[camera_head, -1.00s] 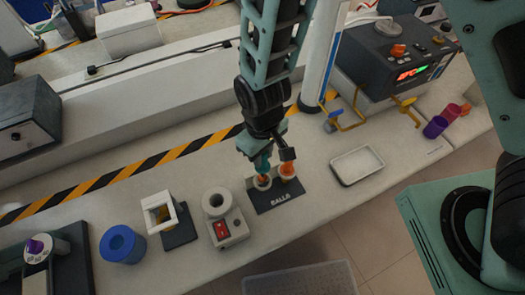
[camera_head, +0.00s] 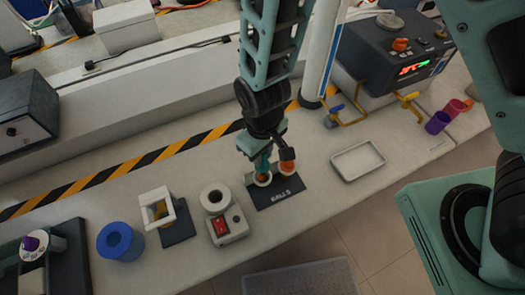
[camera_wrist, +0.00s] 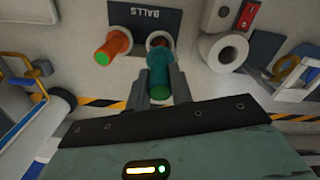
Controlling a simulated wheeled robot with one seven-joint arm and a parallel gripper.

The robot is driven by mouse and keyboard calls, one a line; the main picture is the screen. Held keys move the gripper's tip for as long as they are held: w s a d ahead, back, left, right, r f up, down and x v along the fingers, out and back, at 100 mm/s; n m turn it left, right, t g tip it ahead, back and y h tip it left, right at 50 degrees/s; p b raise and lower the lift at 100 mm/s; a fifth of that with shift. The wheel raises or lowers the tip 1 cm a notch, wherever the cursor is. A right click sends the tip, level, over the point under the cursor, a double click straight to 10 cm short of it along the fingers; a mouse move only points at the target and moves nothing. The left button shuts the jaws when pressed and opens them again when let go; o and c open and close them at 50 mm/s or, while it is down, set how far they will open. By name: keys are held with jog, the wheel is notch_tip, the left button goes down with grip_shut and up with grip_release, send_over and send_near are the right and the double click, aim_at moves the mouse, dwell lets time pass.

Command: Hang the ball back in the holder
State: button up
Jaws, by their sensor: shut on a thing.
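The black ball holder (camera_head: 290,194), marked BALLS, lies on the bench, with two white ring seats. It also shows at the top of the wrist view (camera_wrist: 140,17). An orange handle with a green end (camera_wrist: 113,47) stands in one seat. My gripper (camera_head: 267,150) is over the other seat. In the wrist view my gripper (camera_wrist: 161,88) is shut on a teal handle (camera_wrist: 160,72), which points down toward that seat. Something orange-brown shows in the seat's ring, partly hidden by the handle. I cannot tell whether the ball touches the seat.
A white roll on a device with a red switch (camera_head: 221,226) stands just left of the holder. A shallow white tray (camera_head: 345,166) lies to the right. A blue ring (camera_head: 120,242) and a white square frame (camera_head: 147,201) stand further left. The bench's front edge is close below.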

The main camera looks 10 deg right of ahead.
jog(key=shift+f+b, duration=0.95)
jog(key=shift+f, duration=0.65)
jog(key=shift+f+b, duration=1.05)
jog(key=shift+f, duration=0.25)
jog(key=o, duration=1.4)
jog(key=shift+r, duration=0.1)
jog(key=shift+o, duration=0.2)
jog(key=shift+r, duration=0.1)
jog(key=shift+r+p, duration=3.05)
jog(key=shift+r, duration=0.4)
